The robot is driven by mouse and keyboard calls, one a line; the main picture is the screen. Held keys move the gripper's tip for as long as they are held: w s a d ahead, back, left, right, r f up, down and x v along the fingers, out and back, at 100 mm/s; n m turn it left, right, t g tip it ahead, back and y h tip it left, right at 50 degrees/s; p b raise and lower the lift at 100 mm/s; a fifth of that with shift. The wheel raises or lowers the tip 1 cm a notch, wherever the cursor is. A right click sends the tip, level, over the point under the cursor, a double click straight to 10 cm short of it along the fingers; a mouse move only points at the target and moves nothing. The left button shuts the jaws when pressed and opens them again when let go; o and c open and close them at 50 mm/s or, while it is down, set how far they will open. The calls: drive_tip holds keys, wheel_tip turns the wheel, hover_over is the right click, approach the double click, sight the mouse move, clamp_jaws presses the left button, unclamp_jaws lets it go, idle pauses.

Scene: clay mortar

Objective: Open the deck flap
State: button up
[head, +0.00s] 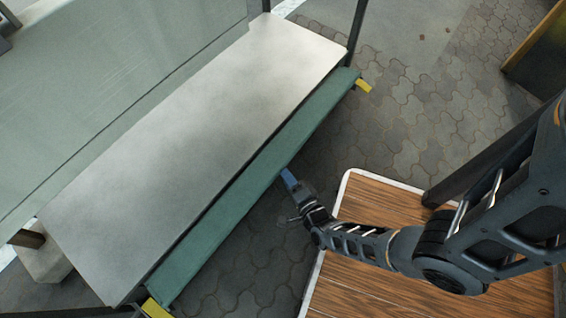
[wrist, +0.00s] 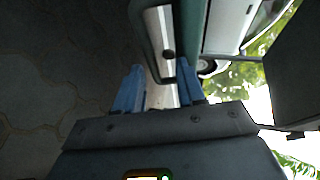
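A long, flat grey metal panel (head: 195,150) runs diagonally across the head view. A green strip (head: 255,185) runs along its near edge. I cannot tell for certain which of these is the deck flap. My gripper (head: 288,178) is at the near side of the green strip, around the middle of its length. In the wrist view, the blue fingers of my gripper (wrist: 158,75) stand apart, with a dark green edge (wrist: 144,40) and a pale strip showing between and beyond them. No grip on anything shows. Contact with the green edge cannot be told.
Yellow tabs (head: 363,86) mark both ends of the green strip. A wood-topped platform (head: 385,205) with a white rim is at the lower right. Dark posts stand at the far end of the panel. Paved ground (head: 400,110) is clear at the upper right.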

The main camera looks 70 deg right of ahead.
drive_tip(key=shift+s+a+r, duration=0.15)
drive_tip(key=shift+s+a, duration=0.1)
drive_tip(key=shift+s, duration=0.1)
idle(0.4)
drive_tip(key=s+a+r+n+t+y, duration=0.1)
drive_tip(key=s+a+r+n+y, duration=0.25)
drive_tip(key=r+n, duration=0.45)
drive_tip(key=s+a+r+n+t+y, duration=0.1)
drive_tip(key=s+a+r+n+y, duration=0.2)
drive_tip(key=r, duration=0.8)
drive_tip(key=s+a+r+n+t+y, duration=0.1)
drive_tip(key=s+a+r+n+y, duration=0.15)
drive_tip(key=a+r+n, duration=0.45)
wheel_tip(320, 180, up, 43)
drive_tip(key=s+n+p, duration=0.1)
drive_tip(key=n+p, duration=0.5)
drive_tip(key=p, duration=2.1)
drive_tip(key=shift+s+d+n+y, duration=0.25)
drive_tip(key=shift+s+n+y, duration=0.05)
drive_tip(key=shift+s, duration=0.1)
